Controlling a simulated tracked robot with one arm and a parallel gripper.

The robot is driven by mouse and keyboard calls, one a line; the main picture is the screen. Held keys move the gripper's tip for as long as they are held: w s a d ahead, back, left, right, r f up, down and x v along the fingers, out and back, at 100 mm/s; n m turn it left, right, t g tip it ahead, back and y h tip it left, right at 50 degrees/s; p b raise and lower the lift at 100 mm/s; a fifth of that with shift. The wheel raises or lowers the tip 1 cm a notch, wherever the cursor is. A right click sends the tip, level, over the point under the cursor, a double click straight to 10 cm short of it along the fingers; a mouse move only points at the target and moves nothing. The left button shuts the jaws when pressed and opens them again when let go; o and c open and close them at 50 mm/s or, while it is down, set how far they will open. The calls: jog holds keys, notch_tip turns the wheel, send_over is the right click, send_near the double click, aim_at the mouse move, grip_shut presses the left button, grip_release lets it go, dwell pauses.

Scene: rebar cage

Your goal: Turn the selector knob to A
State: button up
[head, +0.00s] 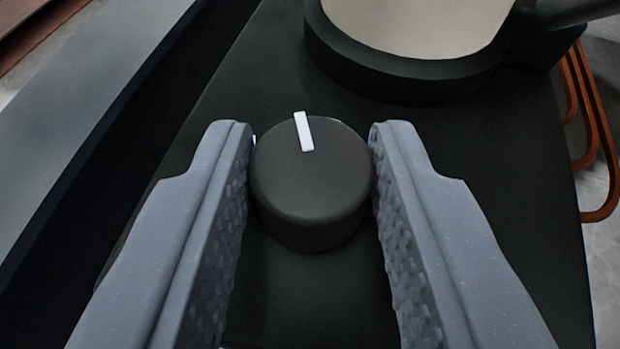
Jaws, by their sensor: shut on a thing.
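The selector knob (311,190) is a round black cap on a dark panel (270,60), in the middle of the head view. A white pointer mark (304,131) on its top lies near the far edge and points away from me, tilted slightly left. My gripper (312,180) has one grey finger on each side of the knob and is shut on it. The textured inner pads face the knob's left and right sides. No letter A or other position label shows; the panel around the knob's base is partly hidden by the fingers.
A round dark housing with a cream face (415,25) stands on the panel just beyond the knob, to the right. Bent orange-brown bars (598,140) show past the panel's right edge. A grey sloping surface (90,120) runs along the left.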

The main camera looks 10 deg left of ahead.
dwell(0.3)
jog(key=o, duration=1)
jog(key=shift+c, duration=0.2)
jog(key=p+v, duration=0.3)
jog(key=v, duration=1)
jog(key=shift+s+d+p, duration=0.15)
jog(key=shift+s+p, duration=0.2)
